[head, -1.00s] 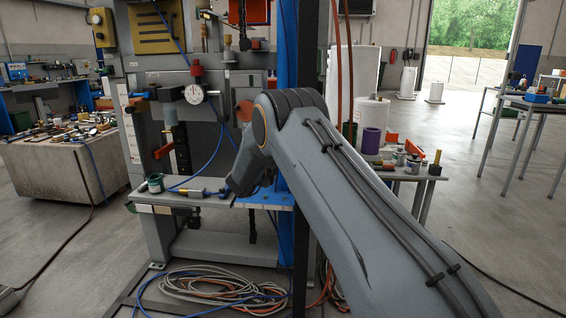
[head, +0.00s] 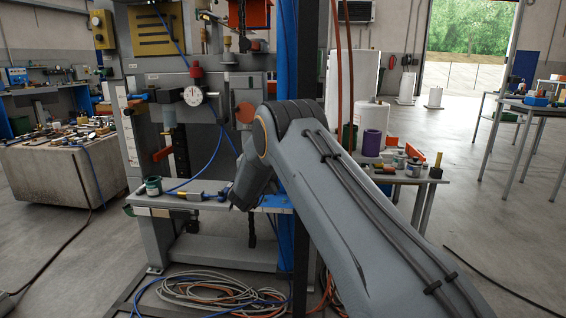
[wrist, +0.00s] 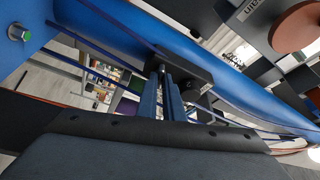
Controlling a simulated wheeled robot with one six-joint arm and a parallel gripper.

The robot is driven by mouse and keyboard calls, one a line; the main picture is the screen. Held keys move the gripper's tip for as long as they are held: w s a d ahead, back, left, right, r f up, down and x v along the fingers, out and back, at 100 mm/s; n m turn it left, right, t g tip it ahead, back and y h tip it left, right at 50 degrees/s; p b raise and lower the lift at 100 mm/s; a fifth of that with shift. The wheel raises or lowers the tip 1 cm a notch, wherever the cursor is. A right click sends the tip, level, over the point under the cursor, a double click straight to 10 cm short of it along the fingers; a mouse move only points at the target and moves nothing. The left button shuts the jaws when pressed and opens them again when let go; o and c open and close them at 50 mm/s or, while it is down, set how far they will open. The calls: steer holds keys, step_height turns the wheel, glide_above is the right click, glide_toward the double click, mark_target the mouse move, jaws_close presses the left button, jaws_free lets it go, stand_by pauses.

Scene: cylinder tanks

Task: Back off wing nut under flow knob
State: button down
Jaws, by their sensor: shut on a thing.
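My gripper (wrist: 168,85) shows in the wrist view with its two blue-grey fingers close together, shut at the underside of a black block (wrist: 188,62) beside a blue post (wrist: 140,30). The small part between the fingertips is mostly hidden; I take it to be the wing nut but cannot make out its wings. In the head view my wrist is in front of the test stand, and the fingertips are hidden behind it. I cannot tell which knob is the flow knob. A round orange-brown disc (wrist: 298,27) is at the upper right of the wrist view.
The stand carries a white dial gauge (head: 194,95) below a red knob (head: 196,72). Its shelf (head: 160,201) holds a small green-labelled jar (head: 153,186) and a tool. Coiled hoses (head: 215,292) lie on the floor. A side table (head: 410,178) with cans is on the right.

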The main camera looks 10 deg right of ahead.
steer(key=shift+a+f, duration=0.1)
steer(key=shift+a, duration=0.05)
steer(key=c, duration=1.9)
jaws_free()
steer(key=v, duration=0.7)
steer(key=shift+s+a, duration=0.15)
steer(key=shift+s, duration=0.2)
